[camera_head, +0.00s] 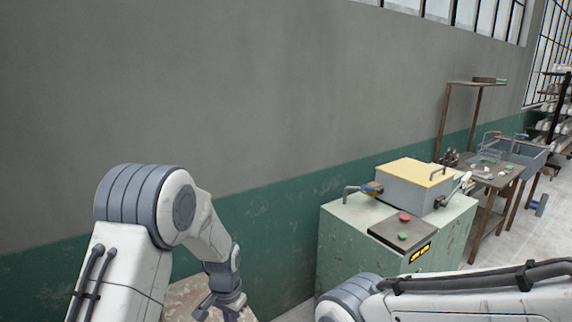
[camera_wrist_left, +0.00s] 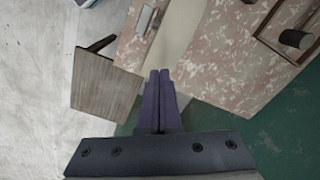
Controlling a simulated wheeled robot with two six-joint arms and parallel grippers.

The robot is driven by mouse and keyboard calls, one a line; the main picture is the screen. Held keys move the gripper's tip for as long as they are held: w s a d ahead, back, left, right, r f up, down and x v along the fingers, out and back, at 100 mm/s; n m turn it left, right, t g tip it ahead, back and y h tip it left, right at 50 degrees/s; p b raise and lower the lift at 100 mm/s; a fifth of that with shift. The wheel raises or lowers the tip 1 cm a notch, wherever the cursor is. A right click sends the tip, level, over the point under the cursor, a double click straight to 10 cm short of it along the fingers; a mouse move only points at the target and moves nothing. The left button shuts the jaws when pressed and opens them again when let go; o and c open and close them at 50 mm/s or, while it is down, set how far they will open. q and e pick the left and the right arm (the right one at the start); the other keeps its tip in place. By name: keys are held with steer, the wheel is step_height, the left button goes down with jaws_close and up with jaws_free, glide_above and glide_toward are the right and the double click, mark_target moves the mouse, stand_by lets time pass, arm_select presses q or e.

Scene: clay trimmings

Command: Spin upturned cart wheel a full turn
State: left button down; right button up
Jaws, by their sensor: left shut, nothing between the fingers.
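I cannot make out an upturned cart or its wheel for certain in either view. My left gripper (camera_head: 222,308) hangs low in the head view, over a pinkish mottled surface (camera_head: 182,296). In the left wrist view my left gripper (camera_wrist_left: 159,75) has its two dark fingers together with nothing between them. They point towards a mottled pink-brown worktop (camera_wrist_left: 215,55). A dark round-ended cylinder (camera_wrist_left: 291,38) shows at the upper right; I cannot tell what it belongs to. My right arm enters the head view at lower right; its gripper is out of frame.
A pale green cabinet (camera_head: 345,245) carries a grey box with a yellow top (camera_head: 415,171) and a red and green button panel (camera_head: 400,232). Tables and shelves stand farther right. A wooden panel (camera_wrist_left: 103,88) lies left of my fingers. Bare floor (camera_wrist_left: 35,90) shows beyond it.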

arm_select(q)
steer(key=shift+a, duration=0.1)
stand_by(0.3)
steer(key=s+a, duration=0.2)
steer(key=a, duration=0.1)
steer(key=s+a, duration=0.1)
steer(key=a, duration=0.1)
steer(key=shift+s+a, duration=0.15)
steer(key=shift+s, duration=0.2)
steer(key=shift+f, duration=0.15)
